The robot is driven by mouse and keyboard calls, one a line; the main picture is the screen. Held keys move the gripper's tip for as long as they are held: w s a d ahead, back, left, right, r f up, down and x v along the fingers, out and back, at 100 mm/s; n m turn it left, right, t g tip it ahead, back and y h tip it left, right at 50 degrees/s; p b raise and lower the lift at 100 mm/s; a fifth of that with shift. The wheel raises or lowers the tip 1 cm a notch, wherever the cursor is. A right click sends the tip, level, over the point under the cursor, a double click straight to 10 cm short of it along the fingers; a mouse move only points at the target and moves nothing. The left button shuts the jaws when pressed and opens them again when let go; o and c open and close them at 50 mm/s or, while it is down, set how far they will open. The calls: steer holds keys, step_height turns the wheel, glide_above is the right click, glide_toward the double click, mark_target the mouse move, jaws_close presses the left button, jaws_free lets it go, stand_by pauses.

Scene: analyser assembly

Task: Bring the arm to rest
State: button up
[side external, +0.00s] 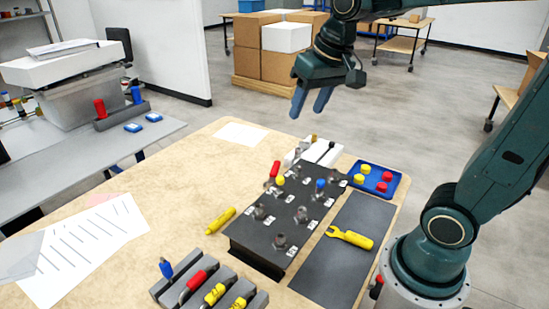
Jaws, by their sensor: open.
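My gripper (312,100) hangs in the air above the far side of the wooden table, fingers pointing down. Its two blue-grey fingers stand apart with nothing between them. It touches nothing. Below it and nearer is the dark analyser block (250,232) with several round metal fittings, white labels and a few red, yellow and blue pieces on top. My arm reaches from the base at the right, up out of the picture, and back in at the top.
A blue tray (359,184) holds red and yellow caps. A yellow wrench (350,238) lies on a dark mat (325,274). A grey rack (262,299) holds coloured-handled tools at the front. A yellow tool (220,221) lies left of the block. Papers (85,245) lie on the left.

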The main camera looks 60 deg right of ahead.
steer(key=s+a+f+n+t, duration=0.1)
steer(key=s+a+n, duration=0.3)
steer(key=s, duration=0.8)
steer(key=shift+s+f+t+y, duration=0.2)
steer(key=shift+f+t+y, duration=0.15)
steer(key=shift+f, duration=0.35)
